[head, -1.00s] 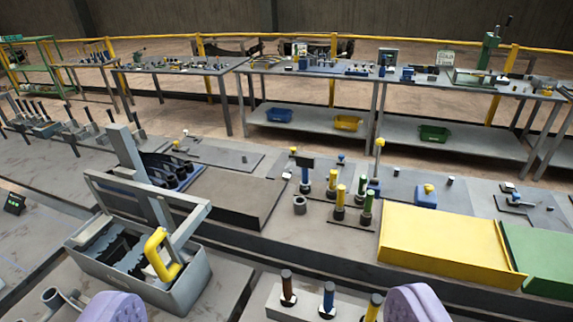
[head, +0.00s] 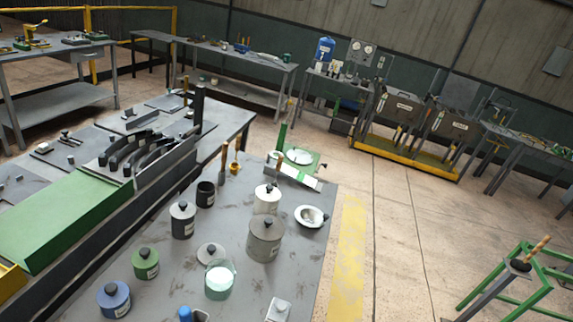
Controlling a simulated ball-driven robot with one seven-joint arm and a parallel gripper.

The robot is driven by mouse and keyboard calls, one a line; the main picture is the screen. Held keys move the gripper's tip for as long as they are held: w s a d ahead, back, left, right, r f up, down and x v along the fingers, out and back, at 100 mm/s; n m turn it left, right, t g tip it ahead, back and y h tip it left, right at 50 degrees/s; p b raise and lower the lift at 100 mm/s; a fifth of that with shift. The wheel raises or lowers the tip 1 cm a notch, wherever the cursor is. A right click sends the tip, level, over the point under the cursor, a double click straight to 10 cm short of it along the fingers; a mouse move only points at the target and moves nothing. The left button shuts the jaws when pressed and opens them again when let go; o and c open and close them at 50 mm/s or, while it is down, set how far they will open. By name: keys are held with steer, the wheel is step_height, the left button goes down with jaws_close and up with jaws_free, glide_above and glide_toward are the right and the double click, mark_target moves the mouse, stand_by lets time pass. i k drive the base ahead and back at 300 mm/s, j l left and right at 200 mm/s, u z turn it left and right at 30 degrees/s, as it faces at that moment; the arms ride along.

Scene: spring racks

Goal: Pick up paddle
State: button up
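I cannot tell for sure which thing is the paddle. A slim upright wooden handle (head: 224,162) stands behind a dark open jar (head: 205,195) on the grey bench, its lower end hidden. Beside it is a tan-handled tool (head: 236,160), and another upright handle (head: 278,165) stands near the white canister. A wooden stick (head: 537,248) rises from a dark piece on the green stand at the far right. My gripper is not in the present view, so its state does not show.
The grey bench (head: 180,265) holds a white canister (head: 266,200), a grey canister (head: 265,238), a glass of pale green stuff (head: 219,279), a white bowl (head: 311,216) and several lidded jars. A green-framed stand (head: 525,285) is at right. Open floor (head: 400,240) lies between.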

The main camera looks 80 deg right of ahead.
mark_target(224, 156)
steer(key=z, duration=1.8)
